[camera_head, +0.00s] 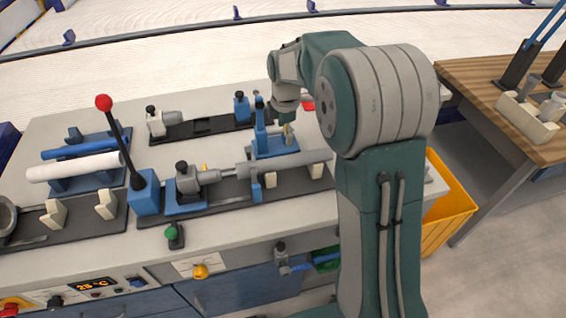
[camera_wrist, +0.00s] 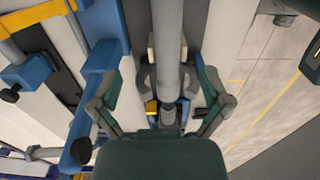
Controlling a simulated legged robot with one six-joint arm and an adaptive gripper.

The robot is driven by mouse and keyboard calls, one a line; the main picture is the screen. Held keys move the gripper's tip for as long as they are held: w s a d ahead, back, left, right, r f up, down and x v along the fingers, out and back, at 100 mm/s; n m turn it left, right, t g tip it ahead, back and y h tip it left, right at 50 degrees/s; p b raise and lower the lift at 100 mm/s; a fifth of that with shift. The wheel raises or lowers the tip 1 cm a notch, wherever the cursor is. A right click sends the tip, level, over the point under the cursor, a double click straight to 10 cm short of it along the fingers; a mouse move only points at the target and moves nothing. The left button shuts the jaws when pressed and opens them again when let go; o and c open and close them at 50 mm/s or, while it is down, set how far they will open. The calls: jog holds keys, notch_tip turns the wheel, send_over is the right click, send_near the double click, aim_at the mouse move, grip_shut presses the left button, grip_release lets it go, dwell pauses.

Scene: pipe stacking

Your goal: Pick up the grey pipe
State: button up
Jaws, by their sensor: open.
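The grey pipe (camera_head: 290,162) lies horizontally in the fixture on the bench, running right from the grey clamp head (camera_head: 190,180). In the wrist view the grey pipe (camera_wrist: 168,40) runs down the middle of the picture between the fingers. My gripper (camera_wrist: 168,82) is open, with one finger on each side of the pipe. Whether the fingers touch it, I cannot tell. In the head view my gripper (camera_head: 287,104) is above the bench behind the pipe, and its fingertips are hard to make out.
A blue fixture (camera_head: 272,145) stands just behind the pipe. A lever with a red knob (camera_head: 104,102) rises at left. A white pipe (camera_head: 75,167) and a blue pipe (camera_head: 80,149) rest on a rack farther left. A yellow bin (camera_head: 450,205) stands right of the bench.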

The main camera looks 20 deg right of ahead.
aim_at(286, 157)
notch_tip(286, 157, down, 5)
jog(key=shift+d, duration=0.1)
jog(key=f, duration=0.3)
jog(key=s+f, duration=0.1)
jog(key=f, duration=0.1)
jog(key=shift+f, duration=0.3)
jog(key=c, duration=1.3)
